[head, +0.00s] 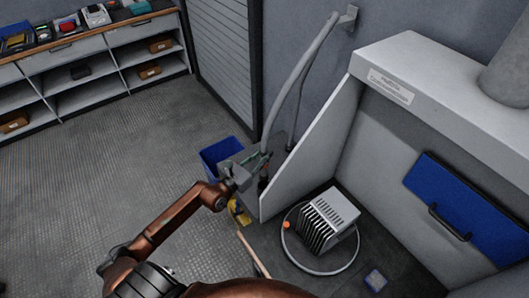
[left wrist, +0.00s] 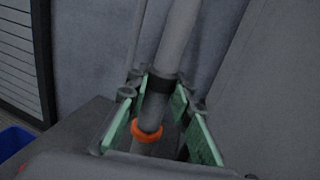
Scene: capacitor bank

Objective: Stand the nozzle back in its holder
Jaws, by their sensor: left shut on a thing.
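The nozzle (left wrist: 154,108) is a grey tube with a black band and an orange ring, seen in the left wrist view between the green finger pads. A grey hose (head: 288,88) runs from it up to a wall bracket in the head view. My left gripper (head: 257,163) is shut on the nozzle, close to the left side of the white hood. The nozzle's lower end is hidden by the gripper in the head view. I cannot make out the holder clearly. My right gripper is not in view.
The white hood wall (head: 310,150) stands just right of the gripper. A blue bin (head: 217,153) and a yellow object (head: 238,212) are on the floor beside it. Floor at left is clear.

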